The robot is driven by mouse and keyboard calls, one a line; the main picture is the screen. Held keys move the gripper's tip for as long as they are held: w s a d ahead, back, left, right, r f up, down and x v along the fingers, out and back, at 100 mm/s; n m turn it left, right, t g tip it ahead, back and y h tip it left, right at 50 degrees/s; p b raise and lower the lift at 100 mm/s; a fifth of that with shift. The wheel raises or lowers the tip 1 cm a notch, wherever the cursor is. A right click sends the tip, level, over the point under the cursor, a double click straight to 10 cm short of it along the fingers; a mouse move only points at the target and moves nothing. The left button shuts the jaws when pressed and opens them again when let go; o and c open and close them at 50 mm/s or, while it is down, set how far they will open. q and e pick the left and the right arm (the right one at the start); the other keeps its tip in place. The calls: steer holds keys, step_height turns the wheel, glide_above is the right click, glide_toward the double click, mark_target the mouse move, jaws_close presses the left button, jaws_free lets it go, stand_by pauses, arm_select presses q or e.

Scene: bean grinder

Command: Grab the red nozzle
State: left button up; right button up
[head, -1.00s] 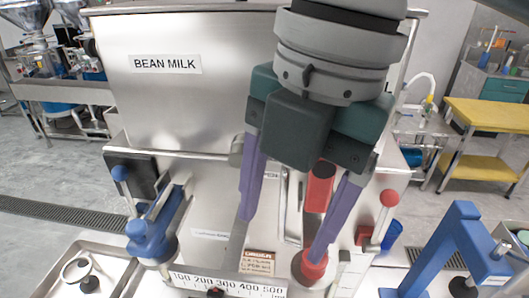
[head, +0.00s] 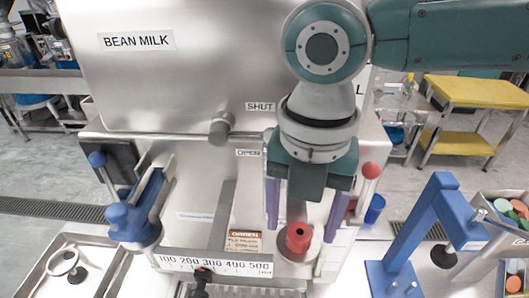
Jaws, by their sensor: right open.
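The red nozzle (head: 298,238) is a short red cylinder with a dark hole in its top, on a wider base at the front of the steel bean milk machine (head: 190,80). My right gripper (head: 301,232) comes down from above, with its two purple fingers apart. In the head view one finger shows on each side of the nozzle. I cannot tell whether either finger touches it, or the exact height of the tips. Nothing is held. My left gripper is not in view.
A blue clamp-like fitting (head: 133,212) is at the machine's left front. A red-knobbed lever (head: 371,171) and a blue cup (head: 375,208) are to the right. A blue stand (head: 415,225) stands at the right, beside bins of coloured parts (head: 500,212). A numbered scale (head: 215,262) runs along the front.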

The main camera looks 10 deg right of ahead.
steer(key=shift+f, duration=0.45)
steer(key=shift+c, duration=0.2)
jaws_close()
